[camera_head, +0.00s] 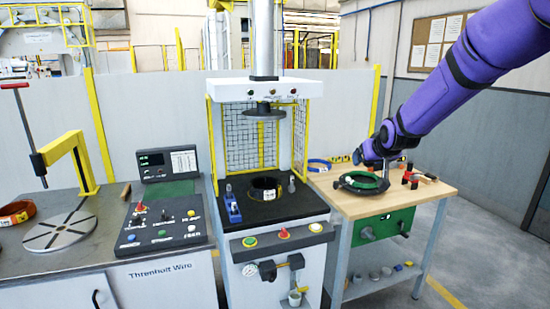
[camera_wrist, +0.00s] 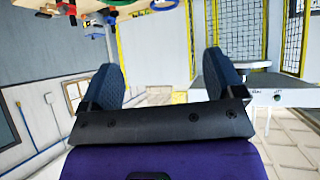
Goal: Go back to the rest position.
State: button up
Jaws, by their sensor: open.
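My purple arm reaches in from the upper right in the head view. My gripper (camera_head: 368,156) is small there, above the back part of the wooden table (camera_head: 345,205), near a dark ring with a green inner edge (camera_head: 362,182). In the wrist view my gripper (camera_wrist: 163,75) has its two dark fingers wide apart with nothing between them. The wrist picture looks upside down, with the table (camera_wrist: 60,4) at its top edge. I cannot tell the exact height of the gripper over the table.
A press (camera_head: 265,90) with a dark coil (camera_head: 264,187) on its bed stands left of the table. Farther left are a control panel (camera_head: 163,222), a round slotted plate (camera_head: 60,231) and an orange coil (camera_head: 15,212). A blue ring (camera_head: 319,165) and red-handled tools (camera_head: 412,177) lie on the table.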

jog(key=s+d+r+g, duration=0.1)
jog(key=s+r, duration=0.3)
jog(key=s, duration=0.7)
jog(key=s+r+g, duration=0.1)
jog(key=s+r, duration=0.2)
jog(key=s, duration=0.7)
jog(key=s+d+r+g, duration=0.1)
jog(key=s+r, duration=0.3)
jog(key=s, duration=0.7)
jog(key=s+f+g, duration=0.1)
jog(key=s+f, duration=0.1)
jog(key=s, duration=1.1)
jog(key=shift+f+m+g, duration=0.25)
jog(key=shift+m+g, duration=0.15)
